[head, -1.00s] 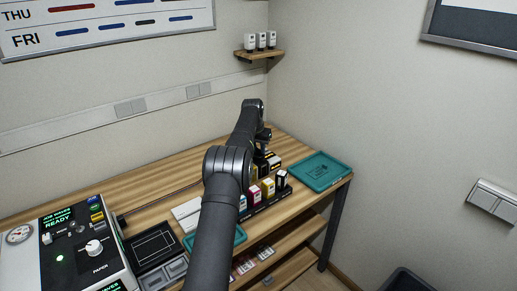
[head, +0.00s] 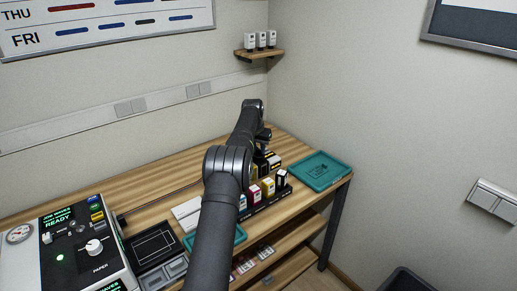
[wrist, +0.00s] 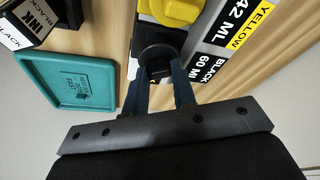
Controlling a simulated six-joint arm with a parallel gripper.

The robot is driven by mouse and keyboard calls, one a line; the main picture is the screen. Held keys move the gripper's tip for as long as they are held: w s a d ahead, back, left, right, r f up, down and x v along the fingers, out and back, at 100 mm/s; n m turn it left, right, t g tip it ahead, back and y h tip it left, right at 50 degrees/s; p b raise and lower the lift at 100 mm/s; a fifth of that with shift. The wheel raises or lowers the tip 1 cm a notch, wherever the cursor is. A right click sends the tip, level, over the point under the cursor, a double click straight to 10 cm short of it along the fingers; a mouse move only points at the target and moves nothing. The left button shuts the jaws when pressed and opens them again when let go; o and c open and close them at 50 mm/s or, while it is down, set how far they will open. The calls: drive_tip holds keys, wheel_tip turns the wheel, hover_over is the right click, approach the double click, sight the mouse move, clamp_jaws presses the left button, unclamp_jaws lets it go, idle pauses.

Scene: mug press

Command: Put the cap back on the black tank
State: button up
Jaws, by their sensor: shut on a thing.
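My gripper (wrist: 161,78) is shut on a round black cap (wrist: 157,52) in the wrist view. A label reading BLACK 60 ML (wrist: 205,68) is just right of the cap. In the head view, the black tank (head: 281,178) stands at the right end of the tank row. My arm hides the fingers and cap there. I cannot tell whether the cap touches the tank's opening.
A black ink bottle (wrist: 28,22) is at the upper left of the wrist view. A teal tray (head: 320,171) lies to the right of the tanks. A control panel (head: 75,245) is at the left.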

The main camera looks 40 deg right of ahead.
idle(0.3)
drive_tip(key=o, duration=1.5)
drive_tip(key=shift+r, duration=3.5)
clamp_jaws()
drive_tip(key=shift+f, duration=0.2)
